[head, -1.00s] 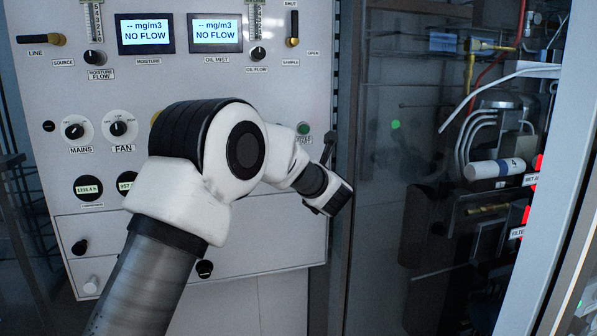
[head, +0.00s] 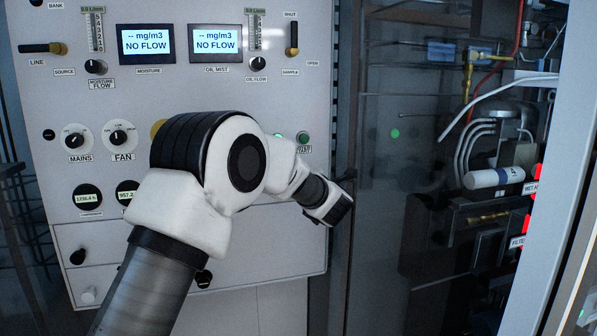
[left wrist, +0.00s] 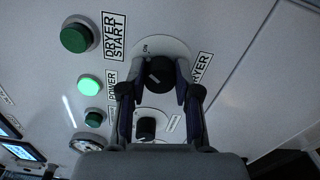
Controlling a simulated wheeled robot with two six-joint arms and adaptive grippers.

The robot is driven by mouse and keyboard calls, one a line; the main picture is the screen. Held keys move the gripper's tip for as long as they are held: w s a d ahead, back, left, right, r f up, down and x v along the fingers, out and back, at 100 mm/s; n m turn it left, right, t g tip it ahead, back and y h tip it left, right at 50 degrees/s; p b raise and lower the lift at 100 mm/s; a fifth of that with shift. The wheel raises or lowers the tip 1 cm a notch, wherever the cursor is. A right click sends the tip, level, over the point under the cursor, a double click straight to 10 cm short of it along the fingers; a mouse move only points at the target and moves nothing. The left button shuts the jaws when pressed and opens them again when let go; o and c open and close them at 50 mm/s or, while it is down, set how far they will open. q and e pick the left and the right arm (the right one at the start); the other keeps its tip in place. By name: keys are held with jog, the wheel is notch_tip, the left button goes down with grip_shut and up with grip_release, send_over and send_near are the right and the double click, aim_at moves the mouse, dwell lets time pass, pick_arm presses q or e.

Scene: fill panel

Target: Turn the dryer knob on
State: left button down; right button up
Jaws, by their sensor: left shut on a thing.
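The black dryer knob (left wrist: 160,74) sits on a round white plate with an ON mark, beside the DRYER label (left wrist: 201,67) in the left wrist view. A light line shows on its face; its exact angle is hard to read. My left gripper (left wrist: 158,88) has a finger on each side of the knob and is shut on it. In the head view, my left arm covers the knob and gripper. My right gripper is in neither view.
A green DRYER START button (left wrist: 75,38) and a lit green POWER lamp (left wrist: 90,86) are near the knob. Another black knob (left wrist: 146,128) lies between my fingers' bases. A glass-fronted cabinet (head: 395,170) stands right of the panel.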

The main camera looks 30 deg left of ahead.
pick_arm(q)
jog(key=shift+r+m, duration=0.15)
jog(key=shift+m, duration=0.75)
jog(key=c, duration=0.8)
grip_release()
jog(key=shift+d, duration=0.1)
jog(key=v, duration=1.1)
jog(key=shift+s+d, duration=0.25)
jog(key=shift+d, duration=0.1)
